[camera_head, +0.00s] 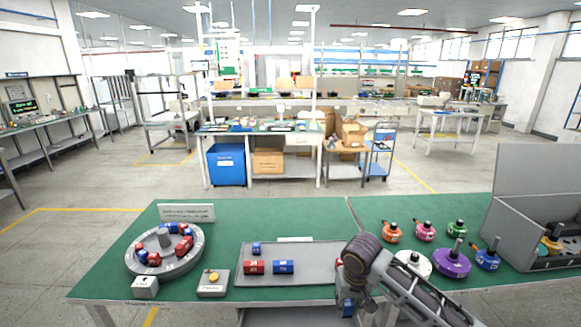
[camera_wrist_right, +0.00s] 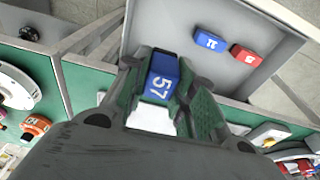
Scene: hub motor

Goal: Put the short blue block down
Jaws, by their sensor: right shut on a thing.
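My right gripper (camera_head: 346,298) is shut on a short blue block (camera_head: 348,307), at the right end of the grey tray (camera_head: 315,262) in the head view. The held block shows a white "57" in the right wrist view (camera_wrist_right: 162,78), between the two fingers (camera_wrist_right: 165,95). It appears held up, apart from the tray; its exact height cannot be told. In the tray lie a small blue block (camera_head: 256,248), a red block (camera_head: 254,267) and a longer blue block (camera_head: 283,266). My left gripper is not in view.
A round grey fixture (camera_head: 140,268) with red and blue blocks stands at the left. Coloured round parts (camera_head: 453,263) and an open grey box (camera_head: 510,235) stand at the right. A yellow-button box (camera_head: 212,285) stands left of the tray.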

